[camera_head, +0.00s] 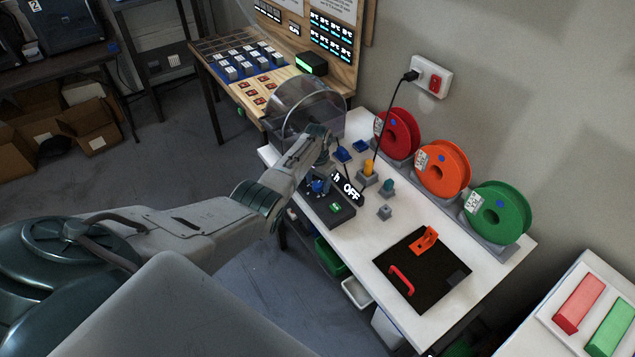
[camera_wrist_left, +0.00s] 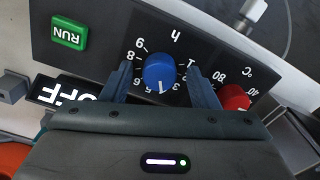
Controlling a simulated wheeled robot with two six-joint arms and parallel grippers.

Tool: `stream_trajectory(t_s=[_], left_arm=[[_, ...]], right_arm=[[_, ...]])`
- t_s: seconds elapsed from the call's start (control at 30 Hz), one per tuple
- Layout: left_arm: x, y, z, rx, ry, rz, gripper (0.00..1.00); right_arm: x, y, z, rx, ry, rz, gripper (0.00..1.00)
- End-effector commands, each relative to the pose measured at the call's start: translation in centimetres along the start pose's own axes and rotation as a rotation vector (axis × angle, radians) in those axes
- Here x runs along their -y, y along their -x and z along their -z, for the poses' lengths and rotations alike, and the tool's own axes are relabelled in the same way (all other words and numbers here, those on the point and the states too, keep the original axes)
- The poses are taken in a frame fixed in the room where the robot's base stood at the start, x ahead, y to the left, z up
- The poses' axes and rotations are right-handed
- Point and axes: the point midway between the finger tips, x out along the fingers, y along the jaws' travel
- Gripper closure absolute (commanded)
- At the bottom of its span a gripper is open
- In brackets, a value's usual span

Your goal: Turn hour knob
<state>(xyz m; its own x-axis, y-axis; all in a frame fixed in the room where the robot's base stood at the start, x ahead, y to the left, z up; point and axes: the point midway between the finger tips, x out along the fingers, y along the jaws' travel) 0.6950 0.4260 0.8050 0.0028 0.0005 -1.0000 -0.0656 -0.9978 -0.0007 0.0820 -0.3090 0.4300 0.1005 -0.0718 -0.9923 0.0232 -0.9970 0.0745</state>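The hour knob (camera_wrist_left: 159,73) is a round blue knob in the left wrist view, on a dark panel (camera_wrist_left: 110,20) with a numbered dial marked "h". My left gripper (camera_wrist_left: 161,78) has one finger on each side of the knob, with gaps showing between fingers and knob. It looks open. In the head view my left gripper (camera_head: 322,182) is over the dark control box (camera_head: 338,214), and the knob is mostly hidden there. My right gripper is in neither view.
A red knob (camera_wrist_left: 234,98) with a °C scale sits beside the right finger. A green RUN button (camera_wrist_left: 69,34) and an OFF display (camera_wrist_left: 62,94) are on the left. Spools, including a green one (camera_head: 497,212), stand along the wall. A black mat (camera_head: 425,285) lies nearer.

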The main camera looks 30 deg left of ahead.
Motion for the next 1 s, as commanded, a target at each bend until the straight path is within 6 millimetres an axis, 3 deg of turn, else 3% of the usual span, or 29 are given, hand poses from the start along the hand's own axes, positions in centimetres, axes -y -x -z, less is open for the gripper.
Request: stream_trajectory(t_s=[0.37,0.8,1.0], left_arm=[[0.0,0.8,0.0,0.0,0.001,0.0,0.46],[0.1,8.0,0.0,-0.002,0.0,0.002,0.46],[0.0,10.2,0.0,0.001,0.0,0.0,0.46]], right_arm=[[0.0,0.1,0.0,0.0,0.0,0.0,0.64],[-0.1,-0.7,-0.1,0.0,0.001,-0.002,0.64],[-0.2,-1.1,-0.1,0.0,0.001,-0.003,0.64]])
